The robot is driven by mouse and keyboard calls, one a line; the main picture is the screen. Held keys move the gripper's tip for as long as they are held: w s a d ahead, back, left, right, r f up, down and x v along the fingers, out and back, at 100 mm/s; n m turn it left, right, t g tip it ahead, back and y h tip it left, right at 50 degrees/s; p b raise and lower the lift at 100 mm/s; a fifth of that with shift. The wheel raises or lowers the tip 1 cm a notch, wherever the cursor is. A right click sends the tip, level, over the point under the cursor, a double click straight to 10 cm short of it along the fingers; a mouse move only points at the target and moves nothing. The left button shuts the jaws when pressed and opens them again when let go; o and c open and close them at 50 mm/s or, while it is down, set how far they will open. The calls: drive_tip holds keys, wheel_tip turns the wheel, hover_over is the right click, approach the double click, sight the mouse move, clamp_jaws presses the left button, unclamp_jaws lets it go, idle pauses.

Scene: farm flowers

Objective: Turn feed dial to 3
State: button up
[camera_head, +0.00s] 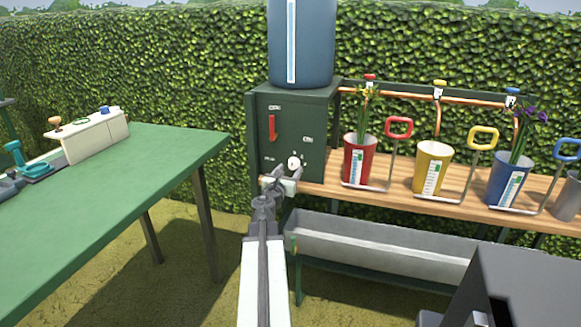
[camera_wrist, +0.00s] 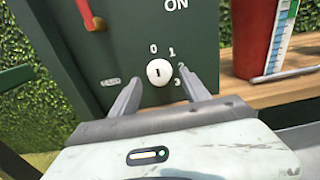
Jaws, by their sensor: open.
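The feed dial (camera_wrist: 159,72) is a white round knob on the dark green cabinet (camera_head: 315,115). It also shows low on the cabinet front in the head view (camera_head: 294,162). A short dark mark on the knob stands roughly upright in the wrist view. Labels 0 and 1 sit above it and 3 at its lower right; the label between is hard to read. My gripper (camera_wrist: 160,93) is open, with one finger on each side of the knob in the picture. It also shows in front of the dial in the head view (camera_head: 283,178). I cannot tell whether the fingers touch the knob.
A red lever (camera_head: 272,127) is on the cabinet, above and left of the dial. The red cup (camera_head: 359,160) stands close on the right on the wooden shelf (camera_head: 400,190). A metal trough (camera_head: 380,243) is below. A green table (camera_head: 130,185) is at left.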

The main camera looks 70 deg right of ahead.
sight(293, 164)
drive_tip(key=d, duration=0.2)
drive_tip(key=shift+w+d, duration=0.2)
drive_tip(key=shift+d, duration=0.2)
drive_tip(key=shift+c, duration=0.3)
